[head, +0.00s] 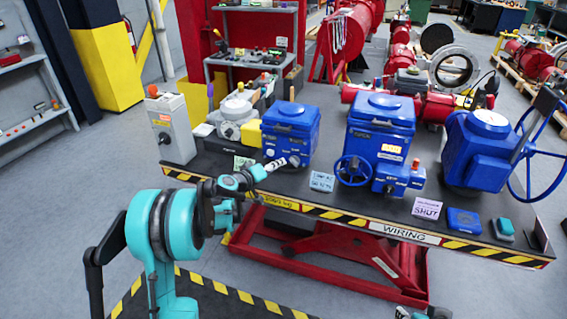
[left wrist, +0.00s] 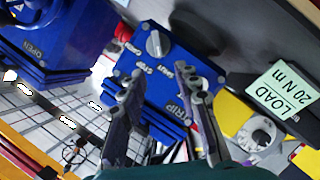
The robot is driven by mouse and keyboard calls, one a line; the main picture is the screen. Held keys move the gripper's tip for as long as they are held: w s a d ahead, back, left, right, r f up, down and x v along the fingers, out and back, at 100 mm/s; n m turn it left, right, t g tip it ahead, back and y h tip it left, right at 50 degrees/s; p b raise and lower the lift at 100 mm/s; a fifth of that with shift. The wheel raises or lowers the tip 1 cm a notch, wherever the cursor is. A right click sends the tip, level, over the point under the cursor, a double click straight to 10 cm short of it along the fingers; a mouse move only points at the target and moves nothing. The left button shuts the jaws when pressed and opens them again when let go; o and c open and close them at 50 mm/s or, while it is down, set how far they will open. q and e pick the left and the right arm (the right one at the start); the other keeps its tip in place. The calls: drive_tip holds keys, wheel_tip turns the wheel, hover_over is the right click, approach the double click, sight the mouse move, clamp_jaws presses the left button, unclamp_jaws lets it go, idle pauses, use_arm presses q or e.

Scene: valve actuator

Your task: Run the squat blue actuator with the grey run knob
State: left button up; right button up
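The squat blue actuator (head: 290,118) stands at the left of the three blue actuators on the bench. My left gripper (head: 277,165) is at its front face. In the left wrist view, its blue control box (left wrist: 140,68) carries a grey knob (left wrist: 155,43), with STOP, START and TRIP lettering. My left gripper's fingers (left wrist: 160,88) are apart, with nothing held between them. The knob is just beyond the fingertips; contact is not visible. The fingers hide part of the box's lower face. A small dark and teal part at the head view's bottom edge may be my right gripper (head: 425,313).
A blue actuator with a handwheel (head: 380,125) stands in the middle, and another with a large wheel (head: 485,150) at right. A grey switch box (head: 171,128) stands at the left end. A LOAD 20 Nm card (left wrist: 283,88) lies nearby. Tags and small boxes line the front edge.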

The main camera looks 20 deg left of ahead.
use_arm(q)
drive_tip(key=v, duration=0.4)
drive_tip(key=shift+s+a, duration=0.1)
drive_tip(key=shift+s, duration=0.2)
drive_tip(key=shift+r, duration=0.1)
drive_tip(key=s+d+r+m+g, duration=0.3)
drive_tip(key=s+d+r+g, duration=0.1)
drive_tip(key=s+d, duration=0.85)
drive_tip(key=s+f+m+g+y, duration=0.1)
drive_tip(key=s+f+y, duration=0.1)
drive_tip(key=s, duration=1)
drive_tip(key=s+f+m+g+y, duration=0.2)
drive_tip(key=s+f, duration=0.1)
drive_tip(key=s, duration=0.9)
drive_tip(key=shift+a+y, duration=0.3)
drive_tip(key=shift+a, duration=0.15)
drive_tip(key=shift+f, duration=0.15)
